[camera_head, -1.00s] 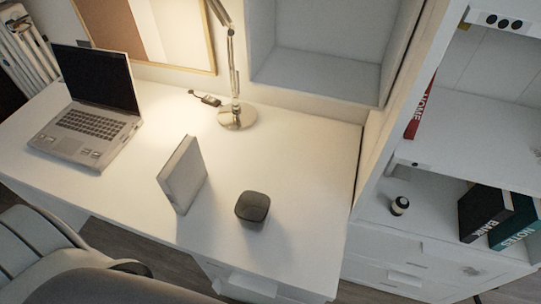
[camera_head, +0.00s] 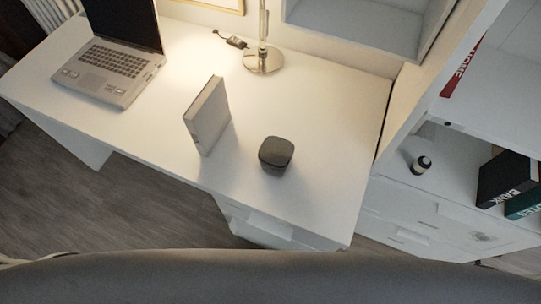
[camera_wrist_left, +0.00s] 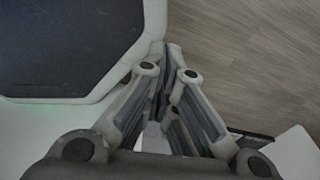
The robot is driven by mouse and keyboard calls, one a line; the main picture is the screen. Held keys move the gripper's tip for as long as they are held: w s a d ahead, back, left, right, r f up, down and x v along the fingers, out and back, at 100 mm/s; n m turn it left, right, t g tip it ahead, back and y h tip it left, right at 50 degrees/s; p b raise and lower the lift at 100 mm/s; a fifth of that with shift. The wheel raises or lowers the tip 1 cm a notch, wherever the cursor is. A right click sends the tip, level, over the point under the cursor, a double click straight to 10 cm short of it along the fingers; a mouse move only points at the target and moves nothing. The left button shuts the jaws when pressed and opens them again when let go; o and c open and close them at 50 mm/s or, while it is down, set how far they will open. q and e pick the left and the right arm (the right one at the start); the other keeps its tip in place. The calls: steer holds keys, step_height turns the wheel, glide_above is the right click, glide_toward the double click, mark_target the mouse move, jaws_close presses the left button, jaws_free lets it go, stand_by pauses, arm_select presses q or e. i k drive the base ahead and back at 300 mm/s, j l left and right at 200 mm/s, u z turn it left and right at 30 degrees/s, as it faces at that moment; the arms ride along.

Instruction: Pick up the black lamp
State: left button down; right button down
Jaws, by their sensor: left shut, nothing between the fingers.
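The dark, rounded cube-like object (camera_head: 276,154) on the desk is the only black thing there that could be the black lamp. It stands upright on the white desktop (camera_head: 325,130), right of a grey upright book (camera_head: 208,116). A silver desk lamp (camera_head: 263,58), lit, stands at the back of the desk; its head is out of view. My left gripper (camera_wrist_left: 166,62) shows only in the left wrist view, shut and empty above the floor, away from the desk objects. My right gripper is in no view.
An open laptop (camera_head: 115,68) sits at the desk's left. A small black device (camera_head: 232,40) lies by the lamp base. A shelf with books (camera_head: 508,178) and a small round item (camera_head: 421,165) stands right. The desktop right of the dark object is clear.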

mark_target(418, 168)
steer(key=z, duration=1.45)
steer(key=u, duration=0.1)
steer(key=k+l, duration=0.05)
